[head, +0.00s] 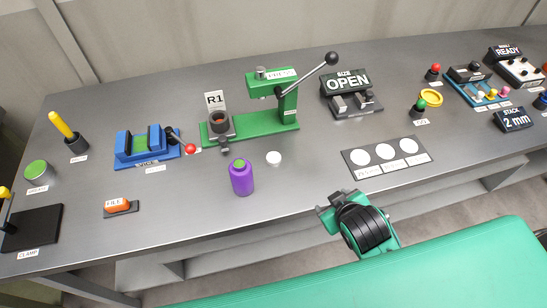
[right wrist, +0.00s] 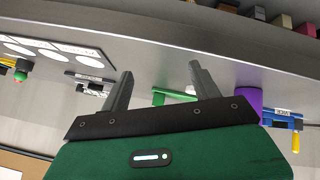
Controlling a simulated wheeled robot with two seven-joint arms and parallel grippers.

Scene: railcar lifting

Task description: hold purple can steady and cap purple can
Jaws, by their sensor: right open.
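The purple can (head: 242,178) stands upright on the grey table near its front edge. Its top shows a green round area. A small white round cap (head: 273,158) lies on the table just right of the can. My right gripper (head: 325,208) is in front of the table's front edge, to the right of and apart from the can and cap. In the right wrist view its two fingers (right wrist: 160,88) are spread with nothing between them, and the purple can (right wrist: 247,103) shows beyond the right finger. My left gripper is not in view.
Behind the can stand a green press (head: 275,100) with a lever and a blue vise (head: 146,146). An orange file (head: 118,206) lies to the left. A plate with white circles (head: 387,155) lies to the right.

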